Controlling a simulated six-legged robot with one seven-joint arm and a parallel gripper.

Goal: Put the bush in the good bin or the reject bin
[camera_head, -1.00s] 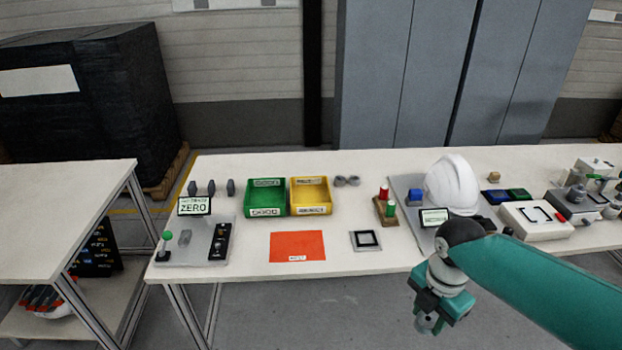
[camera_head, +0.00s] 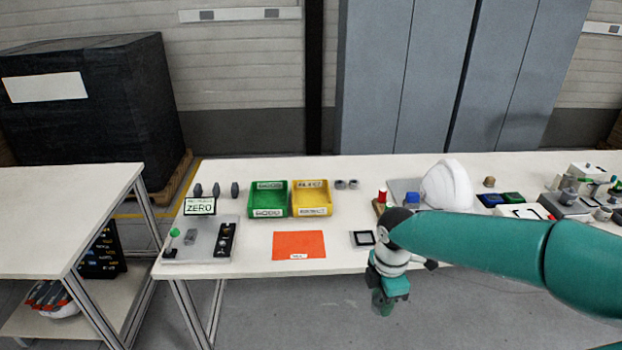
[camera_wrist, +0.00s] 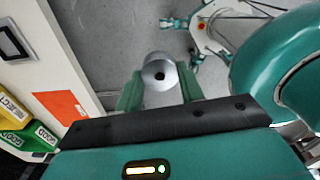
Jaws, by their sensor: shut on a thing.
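My gripper (camera_head: 384,304) hangs in front of the table's front edge, below the tabletop. In the wrist view my gripper (camera_wrist: 160,92) is shut on the bush (camera_wrist: 159,70), a grey metal ring with a dark hole, held between the green fingers. The bush cannot be made out in the head view. The green bin (camera_head: 268,199), labelled GOOD, stands on the table left of the yellow bin (camera_head: 312,198). The bins also show at the wrist view's left edge.
An orange sheet (camera_head: 299,245) and a black-framed square (camera_head: 362,239) lie near the table's front edge. A gauge stand with a ZERO display (camera_head: 200,206) is at left. A white helmet (camera_head: 446,187) and red and green posts are to the right.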

